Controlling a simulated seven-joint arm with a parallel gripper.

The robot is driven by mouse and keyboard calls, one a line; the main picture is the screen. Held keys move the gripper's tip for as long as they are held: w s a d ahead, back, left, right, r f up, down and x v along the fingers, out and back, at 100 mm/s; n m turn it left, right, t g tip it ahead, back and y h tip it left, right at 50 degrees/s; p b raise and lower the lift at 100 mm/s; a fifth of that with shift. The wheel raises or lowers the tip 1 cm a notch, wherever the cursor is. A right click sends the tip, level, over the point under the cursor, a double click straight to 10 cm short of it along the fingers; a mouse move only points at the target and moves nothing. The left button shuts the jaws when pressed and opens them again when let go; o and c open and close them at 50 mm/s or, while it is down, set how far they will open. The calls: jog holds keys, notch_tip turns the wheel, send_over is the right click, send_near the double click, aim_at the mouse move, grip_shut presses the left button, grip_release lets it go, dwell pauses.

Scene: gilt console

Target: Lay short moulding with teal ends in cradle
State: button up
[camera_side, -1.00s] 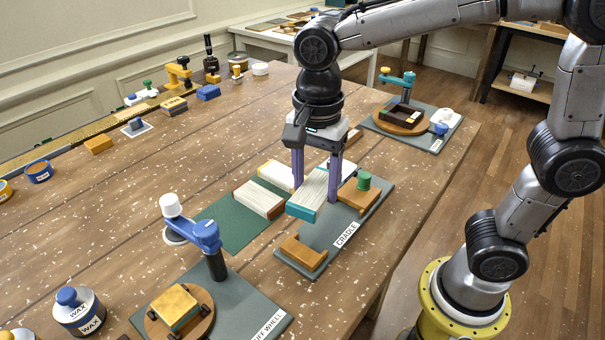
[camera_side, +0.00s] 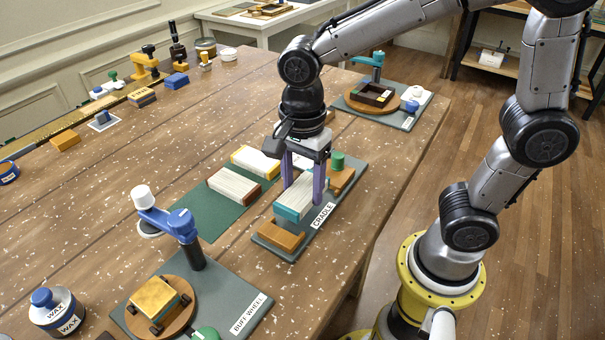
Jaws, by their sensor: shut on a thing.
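The short moulding with teal ends (camera_side: 299,198) is cream and ribbed, with its near teal end facing the camera. My gripper (camera_side: 302,195) has its purple fingers shut on the moulding, one on each side. The moulding is over the cradle (camera_side: 287,244), a grey plate with a wooden block (camera_side: 277,236) at the near end and another block with a green knob (camera_side: 337,162) at the far end. The moulding lies between these blocks, low over the plate. I cannot tell whether it touches the plate. Its far end is partly hidden by my gripper.
A moulding with red-brown ends (camera_side: 236,187) and one with yellow ends (camera_side: 256,161) lie on a green mat (camera_side: 205,217) left of the cradle. The buff wheel station (camera_side: 215,293) with its blue arm (camera_side: 176,225) stands in front. A turntable station (camera_side: 371,98) stands behind.

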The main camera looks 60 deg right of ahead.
jog(key=shift+f, duration=1.5)
jog(key=shift+f, duration=0.25)
jog(key=o, duration=1.5)
jog(key=shift+c, duration=0.2)
jog(key=shift+r, duration=0.1)
notch_tip(320, 180, up, 14)
jog(key=shift+f, duration=0.2)
